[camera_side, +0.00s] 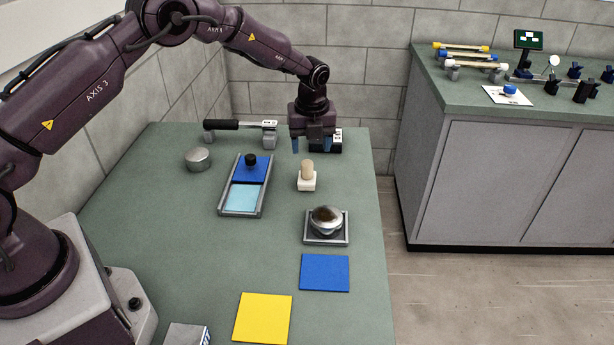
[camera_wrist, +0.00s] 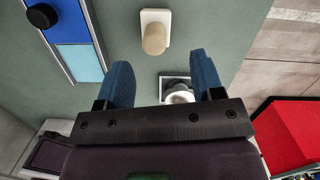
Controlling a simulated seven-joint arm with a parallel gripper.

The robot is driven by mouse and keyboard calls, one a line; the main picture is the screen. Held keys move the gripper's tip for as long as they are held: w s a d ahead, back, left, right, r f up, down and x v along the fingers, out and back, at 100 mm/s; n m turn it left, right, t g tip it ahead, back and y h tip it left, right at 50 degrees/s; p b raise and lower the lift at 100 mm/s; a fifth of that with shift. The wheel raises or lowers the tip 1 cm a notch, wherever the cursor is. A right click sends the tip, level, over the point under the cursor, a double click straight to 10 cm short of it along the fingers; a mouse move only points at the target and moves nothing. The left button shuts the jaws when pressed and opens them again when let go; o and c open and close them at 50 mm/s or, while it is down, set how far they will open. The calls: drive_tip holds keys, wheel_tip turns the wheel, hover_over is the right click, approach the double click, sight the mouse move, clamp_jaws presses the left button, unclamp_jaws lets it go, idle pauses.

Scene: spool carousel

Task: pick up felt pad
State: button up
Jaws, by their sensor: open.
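What looks like the felt pad is a small off-white block (camera_side: 307,184) with a rounded tan knob (camera_side: 306,168) upright on top. It stands on the green table, right of the blue slide tray. In the wrist view the pad (camera_wrist: 156,15) and its knob (camera_wrist: 154,39) show at top centre, beyond my fingertips. My gripper (camera_side: 311,147) points down, open, with its blue fingers apart and nothing between them. In the side view it appears above and behind the pad, not touching it. In the wrist view my gripper (camera_wrist: 159,62) frames empty space.
A grey tray (camera_side: 225,211) with a blue, black-knobbed plate stands left of the pad. A square tray (camera_side: 343,241) with a shiny dome is in front. Blue (camera_side: 325,273) and yellow (camera_side: 263,318) squares lie nearer. A round tin (camera_side: 198,158) and black-handled tool (camera_side: 235,125) are behind left.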

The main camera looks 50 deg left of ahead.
sight(307, 162)
drive_tip(key=f, duration=0.6)
drive_tip(key=shift+s+a+f, duration=0.2)
drive_tip(key=shift+a+f, duration=0.05)
drive_tip(key=shift+a, duration=0.15)
drive_tip(key=c, duration=1)
